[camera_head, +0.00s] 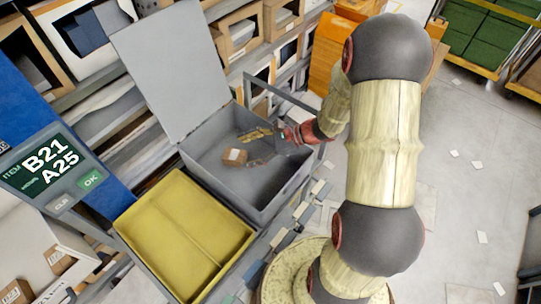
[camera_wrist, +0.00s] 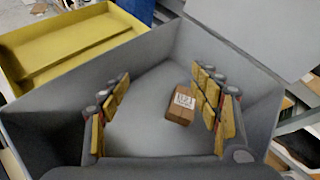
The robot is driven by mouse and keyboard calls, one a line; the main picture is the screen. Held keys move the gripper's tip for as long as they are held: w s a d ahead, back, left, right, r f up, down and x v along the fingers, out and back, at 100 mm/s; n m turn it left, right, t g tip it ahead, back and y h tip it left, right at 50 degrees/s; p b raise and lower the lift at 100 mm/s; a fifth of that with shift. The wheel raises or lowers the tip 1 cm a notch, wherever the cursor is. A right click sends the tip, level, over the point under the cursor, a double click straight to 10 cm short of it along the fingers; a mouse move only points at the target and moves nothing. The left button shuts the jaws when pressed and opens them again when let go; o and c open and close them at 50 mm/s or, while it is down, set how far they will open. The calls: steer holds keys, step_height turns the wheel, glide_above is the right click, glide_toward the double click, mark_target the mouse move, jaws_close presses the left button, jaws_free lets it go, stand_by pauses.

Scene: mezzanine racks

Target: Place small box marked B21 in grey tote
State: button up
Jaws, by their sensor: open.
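A small brown box (camera_head: 235,157) lies on the floor of the grey tote (camera_head: 270,205), whose lid stands open. In the wrist view the small box (camera_wrist: 181,105) shows a white label too small to read surely. My gripper (camera_head: 262,146) is inside the tote, to the right of the box. In the wrist view my gripper (camera_wrist: 160,115) is open, its fingers spread wide. The box lies between them, nearer the right finger, and seems apart from both. Nothing is held.
A yellow tote (camera_head: 185,235) stands beside the grey one. A screen (camera_head: 48,165) reads B21 and A25. Shelves with cartons (camera_head: 240,35) stand behind. More small boxes (camera_head: 18,291) lie in a white bin at lower left. The floor at right is mostly clear.

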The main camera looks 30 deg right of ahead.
steer(key=s+a+r+n+g+h, duration=0.2)
steer(key=s+a+r+n, duration=0.1)
steer(key=s+r+n, duration=0.3)
steer(key=s+a+r+n+g+h, duration=0.2)
steer(key=s+a+r+n+g, duration=0.15)
steer(key=s+r+n, duration=0.3)
steer(key=s+d+r+n+t+h, duration=0.4)
steer(key=s+d+r+n+h, duration=0.1)
steer(key=r+n, duration=0.4)
steer(key=s+h, duration=0.1)
steer(key=s, duration=0.1)
steer(key=shift+s+r+t+h, duration=0.3)
steer(key=shift+s+r+t, duration=0.05)
steer(key=shift+r, duration=0.05)
steer(key=shift+a, duration=0.15)
